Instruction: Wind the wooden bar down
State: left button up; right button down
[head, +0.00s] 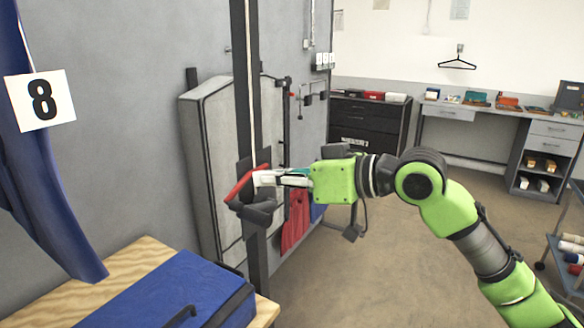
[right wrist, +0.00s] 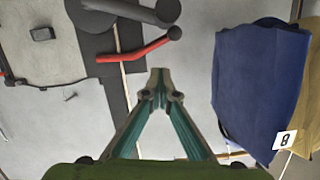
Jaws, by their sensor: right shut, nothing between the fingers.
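A red crank handle (head: 243,188) with a dark arm and hub (head: 258,213) is on a dark vertical post (head: 242,70). My right gripper (head: 260,178) is at the handle, with its fingers shut and nothing between them. In the right wrist view the red handle (right wrist: 135,50) lies just beyond and left of the fingertips (right wrist: 158,78). The handle is outside the fingers; I cannot tell whether they touch it. I cannot make out the wooden bar in either view. My left gripper is not in view.
A blue cloth (head: 45,190) with a number 8 card (head: 40,100) hangs at left, above a wooden table (head: 125,262) with a blue case (head: 175,295). A grey padded case (head: 208,150) stands behind the post. Red cloth (head: 295,225) hangs beside it. Open floor (head: 390,270) lies right.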

jog(key=f, duration=0.3)
jog(key=shift+s+d+f, duration=0.1)
jog(key=shift+s+d, duration=0.05)
jog(key=shift+s, duration=0.2)
